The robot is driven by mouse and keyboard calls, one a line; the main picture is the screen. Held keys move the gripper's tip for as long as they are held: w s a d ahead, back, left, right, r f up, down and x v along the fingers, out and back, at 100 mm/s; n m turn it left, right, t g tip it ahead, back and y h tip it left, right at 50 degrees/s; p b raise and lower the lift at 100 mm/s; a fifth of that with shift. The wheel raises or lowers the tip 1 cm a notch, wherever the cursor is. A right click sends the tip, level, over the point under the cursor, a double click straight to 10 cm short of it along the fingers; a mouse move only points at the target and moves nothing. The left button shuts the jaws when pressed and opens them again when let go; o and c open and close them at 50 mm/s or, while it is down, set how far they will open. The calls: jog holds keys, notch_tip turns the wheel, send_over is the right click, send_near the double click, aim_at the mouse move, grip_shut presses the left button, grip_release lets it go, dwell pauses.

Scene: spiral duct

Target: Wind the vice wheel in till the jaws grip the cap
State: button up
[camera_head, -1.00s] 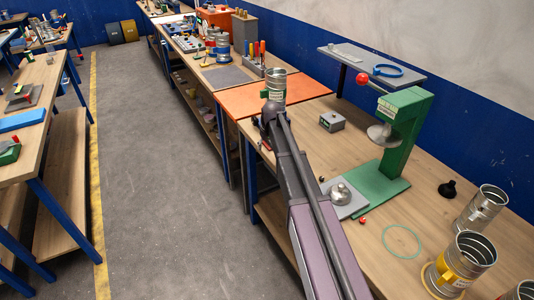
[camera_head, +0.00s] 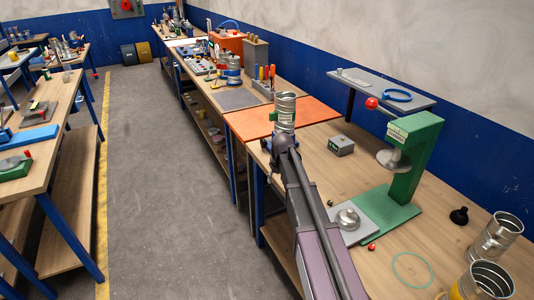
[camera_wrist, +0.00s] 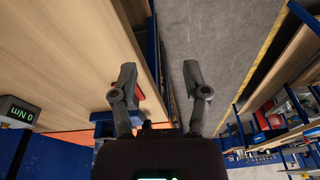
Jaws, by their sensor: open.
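My gripper (camera_wrist: 160,67) is open and empty in the wrist view, its two dark fingers apart over the bench edge and the floor. A small red part (camera_wrist: 139,91) shows behind the left finger; I cannot tell whether it belongs to the vice. In the head view my arm reaches along the bench and hides what lies beneath its end. A ribbed metal duct piece (camera_head: 285,106) stands just beyond the arm's end, with a small green part (camera_head: 272,116) beside it. I cannot make out the vice wheel, the jaws or the cap for certain.
A green press stand (camera_head: 418,165) with a red-knobbed lever stands right of my arm. A small grey box (camera_head: 341,146), a black knob-like piece (camera_head: 459,215) and metal ducts (camera_head: 495,238) are on the wooden bench. An orange mat (camera_head: 313,112) lies beyond. The grey floor aisle (camera_head: 170,190) is clear.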

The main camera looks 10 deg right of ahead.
jog(key=s+m+g, duration=0.1)
jog(key=s+g, duration=0.1)
jog(key=s, duration=2.5)
jog(key=shift+s+f+m+h, duration=0.15)
jog(key=shift+s+m+h, duration=0.2)
jog(key=shift+m+h, duration=0.05)
jog(key=shift+s+a, duration=0.1)
jog(key=shift+s, duration=0.05)
